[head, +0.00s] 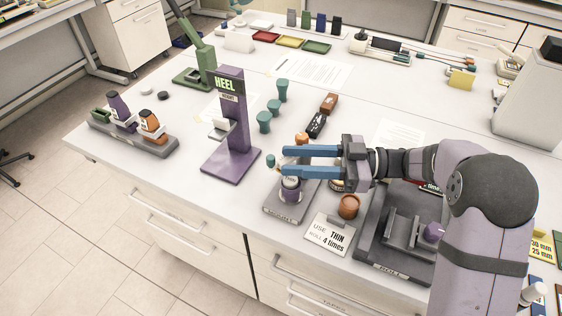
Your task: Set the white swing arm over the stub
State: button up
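A purple stand labelled HEEL (238,130) stands left of centre on the bench. A small whitish piece (221,129) juts from the left of its post; it looks like the white swing arm, though its details are too small to be sure. I cannot pick out the stub with certainty. My gripper (283,159) has two blue fingers pointing left, spread apart with nothing visible between them. It is right of the HEEL stand, apart from it, above a grey holder (289,210) with a purple-and-white piece (291,188).
Teal hourglass-shaped pieces (264,122) stand behind my gripper. A grey rack (133,138) with purple and orange pieces is at left. A sign (329,234) reading THIN and a dark ROLL fixture (390,268) are at front right. The bench left of the HEEL stand is largely clear.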

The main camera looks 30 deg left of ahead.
jog(key=shift+v, duration=0.8)
jog(key=shift+c, duration=0.7)
